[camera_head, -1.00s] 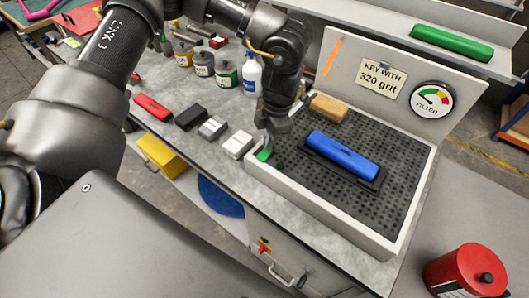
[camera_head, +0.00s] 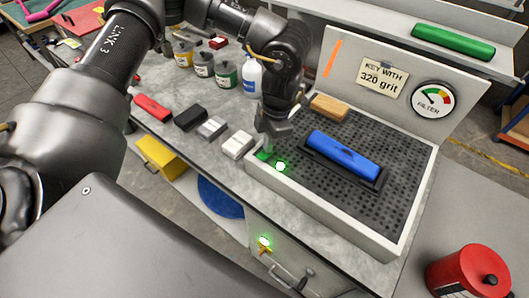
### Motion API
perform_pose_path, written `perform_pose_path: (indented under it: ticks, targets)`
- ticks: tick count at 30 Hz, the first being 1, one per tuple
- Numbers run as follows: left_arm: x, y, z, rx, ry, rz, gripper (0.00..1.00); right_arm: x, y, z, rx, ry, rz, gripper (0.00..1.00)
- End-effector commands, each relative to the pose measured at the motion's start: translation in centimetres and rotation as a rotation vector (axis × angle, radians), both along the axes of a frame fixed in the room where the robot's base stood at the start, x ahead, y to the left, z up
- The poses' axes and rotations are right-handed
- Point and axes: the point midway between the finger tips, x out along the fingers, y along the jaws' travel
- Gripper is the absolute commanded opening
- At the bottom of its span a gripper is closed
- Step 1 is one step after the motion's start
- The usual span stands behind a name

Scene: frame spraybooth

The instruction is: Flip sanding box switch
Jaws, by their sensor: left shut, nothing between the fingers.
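The sanding box (camera_head: 428,192) is a pale open-topped tray with a black perforated floor on the grey bench. A small green switch (camera_head: 263,155) sits at its left corner, partly hidden by my gripper. Beside it a lamp (camera_head: 280,166) glows green. My left gripper (camera_head: 270,144) is shut and empty, pointing down with its fingertips at or just above the switch; I cannot tell whether they touch. The switch's exact tilt is too small to tell. My right gripper is not in view.
A blue sanding block (camera_head: 343,156) and a tan block (camera_head: 329,108) lie in the box. A white bottle (camera_head: 252,78) and several cans stand behind my left gripper. Several small blocks line the bench's front edge. A green light (camera_head: 264,242) glows on the cabinet front. A red canister (camera_head: 467,272) stands lower right.

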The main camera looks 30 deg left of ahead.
Motion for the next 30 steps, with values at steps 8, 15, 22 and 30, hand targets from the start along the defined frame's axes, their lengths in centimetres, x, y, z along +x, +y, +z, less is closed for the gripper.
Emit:
perform_pose_path:
  ticks: [8,15,22,30]
  targets:
    - [0.0,0.0,1.9,-0.001,0.000,0.000,0.00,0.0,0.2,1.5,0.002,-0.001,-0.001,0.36]
    - [0.0,0.0,4.0,-0.001,-0.001,0.000,0.00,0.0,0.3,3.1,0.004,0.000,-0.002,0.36]
    - [0.0,0.0,5.9,0.000,0.000,0.000,0.00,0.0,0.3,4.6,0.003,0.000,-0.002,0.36]
    - [0.0,0.0,7.1,-0.001,0.001,0.000,0.00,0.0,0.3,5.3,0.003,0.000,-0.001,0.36]
